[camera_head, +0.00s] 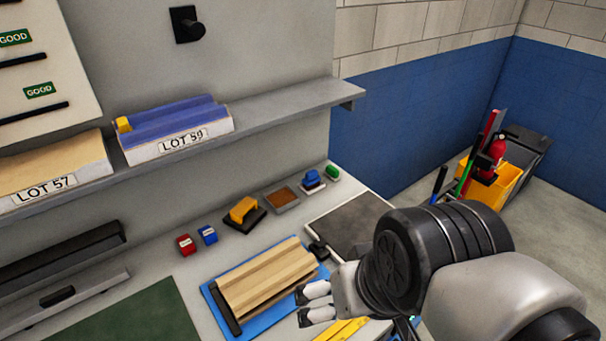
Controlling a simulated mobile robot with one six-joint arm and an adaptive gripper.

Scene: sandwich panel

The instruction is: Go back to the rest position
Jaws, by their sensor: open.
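My gripper (305,306) is at the lower middle of the head view, its two light fingers with dark tips pointing left. The fingers are apart and I see nothing between them. It is over or beside the right end of a light tan ridged panel (262,275), which lies on a blue board (216,312) on the bench. I cannot tell how high the gripper is above it. My arm reaches in from the lower right and hides part of the bench.
A dark mat (349,224) lies behind my gripper. Small red (186,244) and blue (208,235) blocks, a yellow-handled tool (243,210) and a brown-filled tray (281,200) line the back. A shelf (290,100) overhangs, bearing LOT 59 (178,140) and LOT 57 (50,190) boxes.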

